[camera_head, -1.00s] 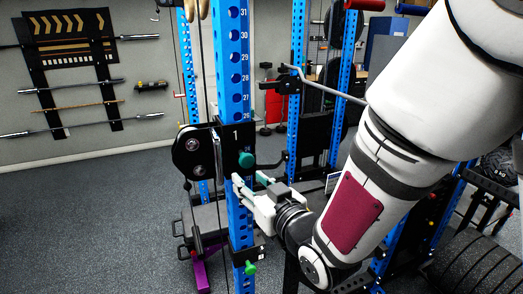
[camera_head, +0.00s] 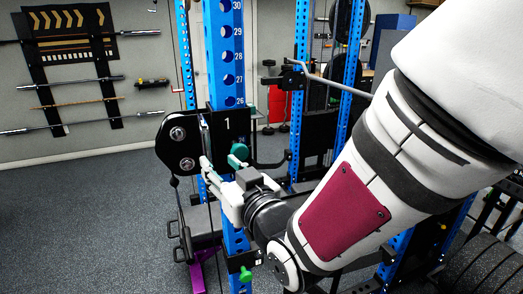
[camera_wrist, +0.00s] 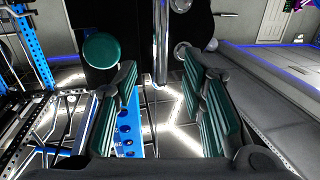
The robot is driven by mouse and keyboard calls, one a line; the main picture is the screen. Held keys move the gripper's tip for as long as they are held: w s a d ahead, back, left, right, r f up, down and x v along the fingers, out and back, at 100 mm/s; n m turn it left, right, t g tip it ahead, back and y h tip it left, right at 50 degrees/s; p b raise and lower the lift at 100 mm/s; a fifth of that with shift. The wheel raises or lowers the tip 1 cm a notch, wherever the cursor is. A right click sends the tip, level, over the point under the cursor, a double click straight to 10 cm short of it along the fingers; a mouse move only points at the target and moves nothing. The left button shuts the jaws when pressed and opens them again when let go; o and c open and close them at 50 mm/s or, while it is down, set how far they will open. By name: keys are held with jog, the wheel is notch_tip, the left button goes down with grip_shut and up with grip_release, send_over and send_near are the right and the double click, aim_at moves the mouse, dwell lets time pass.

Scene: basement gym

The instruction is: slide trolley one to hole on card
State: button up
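Trolley one (camera_head: 184,138) is a black plate marked "1" on a blue upright (camera_head: 227,55) with numbered holes. It sits just below the number 26. A green knob (camera_head: 239,152) is on its right side; a round green knob also shows in the wrist view (camera_wrist: 103,49). My gripper (camera_head: 208,176) is at the trolley's lower edge. In the wrist view my gripper's green pads (camera_wrist: 160,105) are apart, with nothing clamped between them. A chrome bar (camera_wrist: 160,45) stands ahead of the gap; contact cannot be told. I cannot make out a card.
A second green knob (camera_head: 246,274) is lower on the upright. Another blue upright (camera_head: 345,75) and a grey bar (camera_head: 335,84) are to the right. Grey floor (camera_head: 90,220) is clear at left.

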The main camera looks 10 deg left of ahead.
aim_at(208, 152)
jog(key=p+x, duration=0.1)
jog(key=x, duration=0.7)
jog(key=shift+w+a, duration=0.2)
jog(key=shift+a, duration=0.05)
jog(key=shift+c, duration=0.3)
grip_shut()
